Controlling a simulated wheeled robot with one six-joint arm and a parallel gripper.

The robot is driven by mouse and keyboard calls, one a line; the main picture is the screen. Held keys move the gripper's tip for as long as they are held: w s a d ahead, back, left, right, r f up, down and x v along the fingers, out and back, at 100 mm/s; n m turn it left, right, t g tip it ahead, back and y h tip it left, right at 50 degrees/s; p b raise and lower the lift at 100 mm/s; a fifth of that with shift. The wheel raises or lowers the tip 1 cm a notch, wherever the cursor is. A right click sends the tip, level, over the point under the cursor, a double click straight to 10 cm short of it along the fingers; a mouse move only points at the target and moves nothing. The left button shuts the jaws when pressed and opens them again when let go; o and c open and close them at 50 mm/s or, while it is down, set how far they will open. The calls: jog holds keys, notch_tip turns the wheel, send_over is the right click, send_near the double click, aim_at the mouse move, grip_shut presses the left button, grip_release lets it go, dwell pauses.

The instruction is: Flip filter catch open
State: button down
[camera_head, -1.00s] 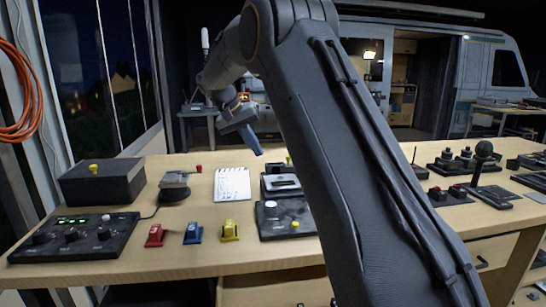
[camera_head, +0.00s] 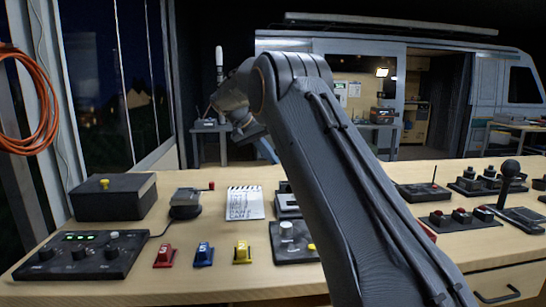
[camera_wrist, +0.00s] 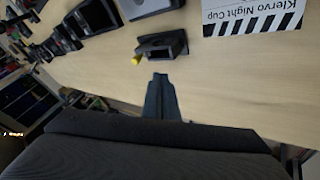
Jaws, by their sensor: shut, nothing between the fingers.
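A small dark block with an open recess (camera_wrist: 162,45) and a yellow knob (camera_wrist: 137,60) on its side stands on the bench in the wrist view. It may be the filter catch, but I cannot tell for sure. My gripper (camera_wrist: 160,80) is shut and empty, with its tips just short of the block in the picture; whether they touch it is unclear. In the head view my gripper (camera_head: 268,150) hangs by the bench's far edge, partly behind my arm. The block is hidden there by my arm.
A slate-topped sheet (camera_head: 245,203) lies beside a grey-topped deck (camera_head: 287,203). Red (camera_head: 164,256), blue (camera_head: 203,255) and yellow (camera_head: 242,252) switches line the front. A black box (camera_head: 115,203) and a control panel (camera_head: 82,256) stand left. Bare wood surrounds the block.

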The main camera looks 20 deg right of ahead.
jog(key=p+x, duration=0.1)
jog(key=x, duration=0.6)
jog(key=shift+s, duration=0.1)
jog(key=shift+s+d+r, duration=0.1)
jog(key=shift+s+d, duration=0.2)
jog(key=shift+d, duration=0.2)
jog(key=shift+s+d+r, duration=0.1)
jog(key=shift+s+d, duration=0.2)
jog(key=shift+d, duration=0.25)
jog(key=shift+s+d+f+p, duration=0.15)
jog(key=shift+s+d+p, duration=0.25)
jog(key=shift+d, duration=0.2)
jog(key=shift+s+d, duration=0.1)
jog(key=shift+d, duration=0.75)
